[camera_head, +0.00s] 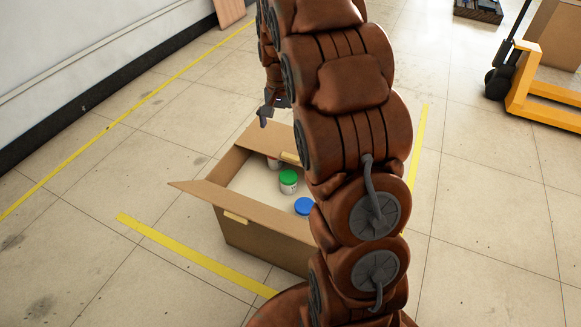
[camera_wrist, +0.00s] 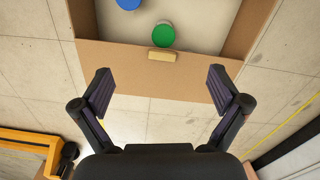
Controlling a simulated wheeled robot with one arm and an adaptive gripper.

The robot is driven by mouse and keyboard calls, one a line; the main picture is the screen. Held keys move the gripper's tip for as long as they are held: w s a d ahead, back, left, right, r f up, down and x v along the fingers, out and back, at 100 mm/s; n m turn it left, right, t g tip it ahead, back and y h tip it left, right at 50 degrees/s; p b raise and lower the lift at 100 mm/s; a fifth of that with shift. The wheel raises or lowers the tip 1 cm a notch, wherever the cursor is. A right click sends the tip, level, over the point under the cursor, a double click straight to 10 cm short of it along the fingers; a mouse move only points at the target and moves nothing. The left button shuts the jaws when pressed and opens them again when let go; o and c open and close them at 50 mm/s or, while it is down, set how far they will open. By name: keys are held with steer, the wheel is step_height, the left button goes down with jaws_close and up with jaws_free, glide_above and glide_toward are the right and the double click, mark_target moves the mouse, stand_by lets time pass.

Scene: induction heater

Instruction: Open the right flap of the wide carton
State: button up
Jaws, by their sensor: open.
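The wide carton (camera_head: 262,238) stands on the floor with its top open, partly behind my arm in the head view. Its near-left flap (camera_head: 205,196) leans outward. Its far flap (camera_head: 268,137) is splayed up and outward. A flap (camera_wrist: 165,76) with a tan tab (camera_wrist: 163,56) also shows in the wrist view, extending toward my gripper. My gripper (camera_wrist: 160,80) is open and empty, its two fingers spread near the two ends of this flap. Whether they touch it I cannot tell. In the head view my gripper (camera_head: 264,113) is above the carton's far side. The carton's right side is hidden.
Yellow tape (camera_head: 190,252) marks the floor. A yellow pallet jack (camera_head: 535,100) stands at right; a wall is at left.

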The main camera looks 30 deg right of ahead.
steer(key=m+b, duration=0.2)
steer(key=b, duration=0.3)
glide_above(291, 155)
step_height(291, 155, down, 11)
steer(key=shift+a+f, duration=0.1)
step_height(291, 155, down, 8)
steer(key=shift+s+r+b, duration=0.1)
steer(key=shift+r+b, duration=0.15)
steer(key=shift+b, duration=0.65)
steer(key=shift+c, duration=0.4)
steer(key=c, duration=1.6)
steer(key=shift+r, duration=0.15)
steer(key=shift+r, duration=0.1)
